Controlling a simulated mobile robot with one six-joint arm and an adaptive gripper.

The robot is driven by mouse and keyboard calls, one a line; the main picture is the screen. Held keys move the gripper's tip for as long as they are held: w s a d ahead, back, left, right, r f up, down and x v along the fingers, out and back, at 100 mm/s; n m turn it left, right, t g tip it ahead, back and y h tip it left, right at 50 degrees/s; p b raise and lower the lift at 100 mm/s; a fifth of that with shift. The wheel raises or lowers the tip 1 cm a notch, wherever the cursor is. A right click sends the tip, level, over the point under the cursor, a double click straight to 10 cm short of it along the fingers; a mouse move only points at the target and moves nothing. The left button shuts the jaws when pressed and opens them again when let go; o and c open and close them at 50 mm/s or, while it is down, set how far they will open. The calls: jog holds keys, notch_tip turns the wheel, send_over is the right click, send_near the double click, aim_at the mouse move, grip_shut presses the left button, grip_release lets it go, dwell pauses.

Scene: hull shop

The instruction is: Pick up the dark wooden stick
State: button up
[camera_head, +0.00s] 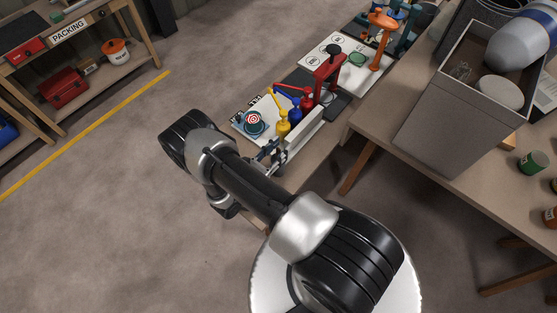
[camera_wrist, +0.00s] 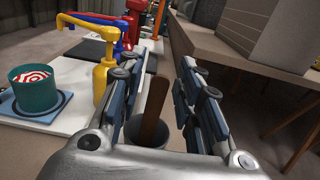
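The dark wooden stick (camera_wrist: 154,110) stands nearly upright, slightly tilted, between the fingers in the wrist view. It rises from what looks like a grey cup (camera_wrist: 133,133), partly hidden by the left finger and the gripper body. My gripper (camera_wrist: 165,90) is open, with one finger on each side of the stick. The stick is closer to the left finger, and a clear gap shows on its right. I cannot tell whether it touches the left finger.
A yellow pump (camera_wrist: 101,62) stands close left of the gripper, with a teal pot (camera_wrist: 35,92) on a blue pad farther left. Blue and red pumps are behind. A wooden table (camera_head: 445,172) with a grey bin (camera_head: 445,125) is at right. Floor at left is open.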

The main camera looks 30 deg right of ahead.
jog(key=c, duration=0.6)
